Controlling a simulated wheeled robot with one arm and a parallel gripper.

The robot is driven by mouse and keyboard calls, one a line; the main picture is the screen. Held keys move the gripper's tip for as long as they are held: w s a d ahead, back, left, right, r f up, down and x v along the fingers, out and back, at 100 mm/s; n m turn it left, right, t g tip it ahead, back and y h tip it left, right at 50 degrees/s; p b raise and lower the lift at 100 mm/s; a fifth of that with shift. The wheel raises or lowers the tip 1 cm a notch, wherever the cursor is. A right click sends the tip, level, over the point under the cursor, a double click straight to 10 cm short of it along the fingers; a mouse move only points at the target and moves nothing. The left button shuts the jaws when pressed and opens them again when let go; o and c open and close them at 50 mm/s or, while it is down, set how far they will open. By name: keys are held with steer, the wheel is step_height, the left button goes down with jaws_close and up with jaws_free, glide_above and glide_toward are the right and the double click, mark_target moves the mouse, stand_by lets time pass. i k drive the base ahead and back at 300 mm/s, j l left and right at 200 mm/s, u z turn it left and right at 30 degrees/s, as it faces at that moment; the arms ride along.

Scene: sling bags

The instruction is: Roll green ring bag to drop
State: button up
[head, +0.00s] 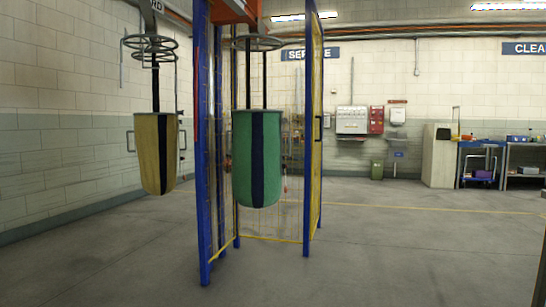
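The green bag (274,160) with a dark vertical stripe hangs upright by dark straps from a dark ring (257,43). The ring hangs below an orange overhead part (232,10). The bag hangs clear of the floor, between the blue posts of a mesh enclosure (203,180). My gripper is not in view.
A yellow bag (150,155) with a dark stripe hangs from another ring (149,45) to the left, outside the blue posts. A grey cabinet (437,155) and a workbench (525,175) stand at the back right. The floor (410,250) in the right foreground is clear.

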mark_target(258, 166)
steer(key=i+l+z, duration=0.1)
steer(key=i+z, duration=0.3)
steer(key=i, duration=0.85)
